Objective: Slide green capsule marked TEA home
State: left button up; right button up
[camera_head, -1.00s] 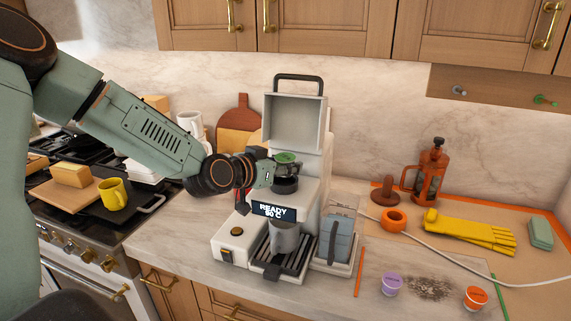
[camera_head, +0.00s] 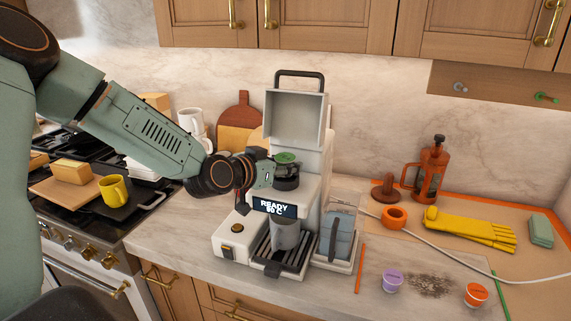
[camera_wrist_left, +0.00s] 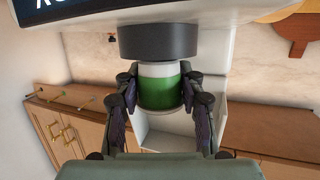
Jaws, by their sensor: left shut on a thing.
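The green capsule (camera_head: 286,158) is held above the dark round holder (camera_head: 286,182) at the front of the coffee machine (camera_head: 300,196). Its lettering cannot be read. My left gripper (camera_head: 273,172) is shut on it, coming in from the left. In the left wrist view, which looks upside down, both fingers of the gripper (camera_wrist_left: 160,95) flank the green and white capsule (camera_wrist_left: 160,92). The capsule's white end meets or lies very close to the dark holder (camera_wrist_left: 158,41); whether it is seated inside cannot be told. My right gripper is not in view.
The machine's grey lid (camera_head: 294,118) stands raised behind the capsule. A grey cup (camera_head: 285,235) stands on the drip tray (camera_head: 268,262). A lilac capsule (camera_head: 392,281) and an orange capsule (camera_head: 475,294) stand on the counter at right. A white cable (camera_head: 450,255) crosses the counter.

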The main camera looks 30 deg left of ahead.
pick_arm(q)
jog(key=shift+f, duration=0.3)
jog(key=shift+w+f+b, duration=0.1)
jog(key=shift+f+b, duration=0.2)
jog(key=shift+b, duration=0.05)
jog(key=shift+f, duration=0.15)
jog(key=o, duration=0.4)
jog(key=shift+d, duration=0.1)
jog(key=o, duration=0.5)
jog(key=shift+f, duration=0.1)
